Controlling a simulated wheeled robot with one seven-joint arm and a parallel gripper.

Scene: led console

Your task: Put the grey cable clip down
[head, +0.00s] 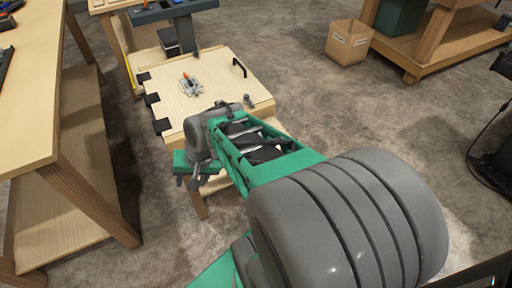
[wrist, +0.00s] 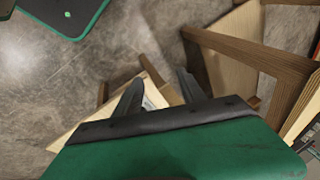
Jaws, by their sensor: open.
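My gripper (head: 189,182) hangs beside the near left edge of a low wooden table (head: 215,68). Its two dark fingers also show in the wrist view (wrist: 158,82), spread apart and open. No clip can be made out between them; a pale patch of something shows beyond them. A small grey piece (head: 248,100) stands on the tabletop near its right front corner. It may be the grey cable clip, but it is too small to tell. A grey fixture with an orange part (head: 190,84) sits on the middle of the tabletop.
Black brackets (head: 152,99) line the table's left edge, and a black handle (head: 239,67) stands at its right. A wooden bench (head: 40,90) is close on the left. A cardboard box (head: 349,42) is on the floor at the back right. Open floor lies right of the table.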

